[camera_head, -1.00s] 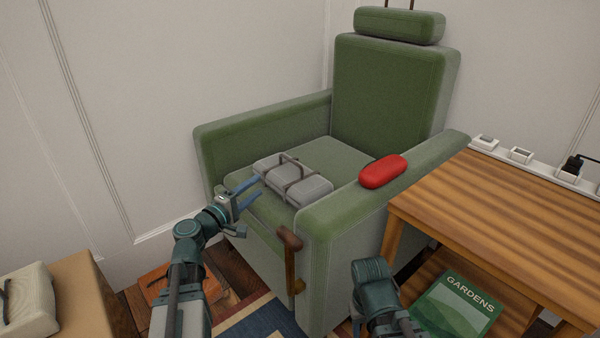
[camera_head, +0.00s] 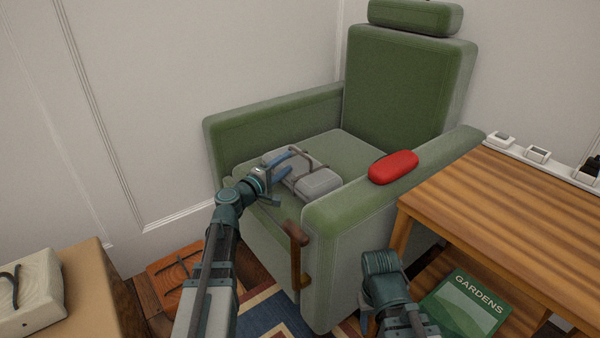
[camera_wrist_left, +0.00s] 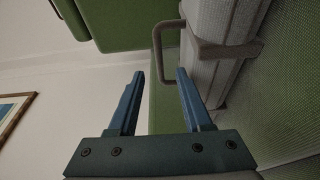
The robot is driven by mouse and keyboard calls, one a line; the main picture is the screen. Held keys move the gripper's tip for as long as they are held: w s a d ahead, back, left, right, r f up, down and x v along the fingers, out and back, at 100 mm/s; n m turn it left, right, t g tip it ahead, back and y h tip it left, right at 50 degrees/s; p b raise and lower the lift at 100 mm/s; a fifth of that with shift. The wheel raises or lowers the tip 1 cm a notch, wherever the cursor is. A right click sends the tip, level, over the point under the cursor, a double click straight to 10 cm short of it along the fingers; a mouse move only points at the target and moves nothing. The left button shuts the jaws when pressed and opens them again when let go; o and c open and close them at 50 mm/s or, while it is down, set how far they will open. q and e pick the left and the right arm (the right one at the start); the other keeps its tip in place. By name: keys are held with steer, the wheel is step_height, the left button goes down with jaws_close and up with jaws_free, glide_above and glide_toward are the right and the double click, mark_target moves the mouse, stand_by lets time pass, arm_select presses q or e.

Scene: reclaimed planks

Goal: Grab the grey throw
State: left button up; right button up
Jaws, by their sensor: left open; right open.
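The grey throw (camera_head: 318,181) lies folded in a bundle on the green armchair's seat (camera_head: 352,150). Dark straps with a raised carry handle (camera_head: 304,164) go around it. My left gripper (camera_head: 287,163) is open at the throw's left part, close to the handle. In the left wrist view the throw (camera_wrist_left: 210,75) is beyond and to the right of the open fingers (camera_wrist_left: 160,74). The handle loop (camera_wrist_left: 157,52) stands just beyond the gap between the fingertips, and nothing is held. My right arm shows at lower right, but its fingers are not visible.
A red case (camera_head: 393,166) rests on the chair's right armrest (camera_head: 340,211). A wooden lever (camera_head: 296,250) is at the chair's front. A wooden table (camera_head: 510,205) stands at right, with a green book (camera_head: 465,305) below. A brown box (camera_head: 95,290) is at lower left.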

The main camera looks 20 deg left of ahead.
mark_target(296, 167)
arm_select(q)
steer(key=shift+w, duration=0.1)
steer(key=x, duration=0.5)
steer(key=shift+d, duration=0.1)
jaws_close()
stand_by(1.3)
